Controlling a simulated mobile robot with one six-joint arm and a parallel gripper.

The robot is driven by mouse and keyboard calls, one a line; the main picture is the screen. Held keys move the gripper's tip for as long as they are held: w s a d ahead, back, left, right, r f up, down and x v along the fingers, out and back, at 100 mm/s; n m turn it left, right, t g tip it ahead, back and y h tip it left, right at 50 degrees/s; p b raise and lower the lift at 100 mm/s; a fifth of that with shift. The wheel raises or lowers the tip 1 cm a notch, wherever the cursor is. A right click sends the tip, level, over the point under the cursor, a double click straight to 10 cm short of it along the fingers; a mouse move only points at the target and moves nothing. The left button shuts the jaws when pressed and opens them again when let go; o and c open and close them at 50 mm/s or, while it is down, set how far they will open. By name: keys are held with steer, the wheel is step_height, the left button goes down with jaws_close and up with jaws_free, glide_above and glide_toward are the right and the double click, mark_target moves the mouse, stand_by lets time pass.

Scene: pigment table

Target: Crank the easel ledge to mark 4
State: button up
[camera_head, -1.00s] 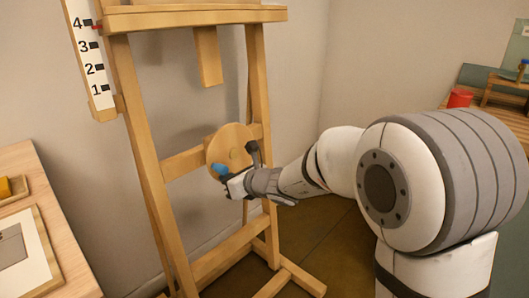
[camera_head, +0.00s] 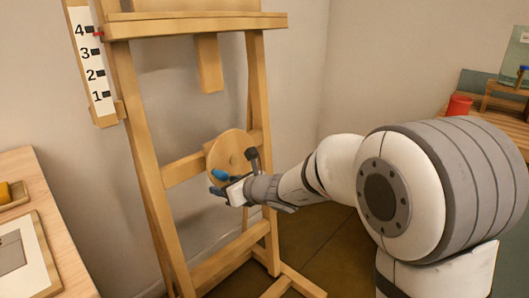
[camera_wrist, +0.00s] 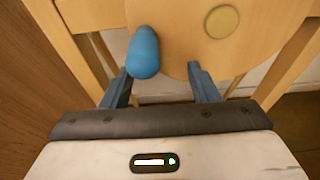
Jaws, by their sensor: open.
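The wooden crank wheel (camera_head: 228,153) is on the easel's crossbar, with a blue handle (camera_head: 219,175) at its lower left. My gripper (camera_head: 226,187) is open just at the handle. In the wrist view the handle (camera_wrist: 144,52) stands between the spread fingers of my gripper (camera_wrist: 160,82), close to the left one; I cannot tell whether they touch. The easel ledge (camera_head: 195,25) is high on the frame. Its red pointer (camera_head: 98,33) is at about mark 4, the top mark of the white scale (camera_head: 91,62).
A wooden table (camera_head: 55,205) with a framed sheet and a small tray stands at the left. A red cup (camera_head: 459,106) and a small rack are on a surface at the far right. The easel's posts and feet surround the wheel.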

steer(key=shift+d, duration=0.1)
steer(key=s+d, duration=0.5)
steer(key=d, duration=0.2)
steer(key=shift+s+r, duration=0.25)
steer(key=shift+r, duration=0.2)
steer(key=s+d+r+n+g+h+p, duration=0.2)
steer(key=s+d+r+n+g+p, duration=0.3)
steer(key=s+r+n+p, duration=0.8)
steer(key=s+d+r+n+h+p, duration=0.4)
steer(key=d+r+n+p, duration=0.2)
steer(key=d+p, duration=0.3)
steer(key=s+d+r+n+g+h+p, duration=0.1)
steer(key=s+d+r+n+h+p, duration=0.3)
steer(key=d+p, duration=0.5)
step_height(320, 180, up, 3)
steer(key=n+h, duration=0.1)
steer(key=n, duration=0.1)
steer(key=shift+s+n, duration=0.3)
steer(key=shift+s, duration=0.1)
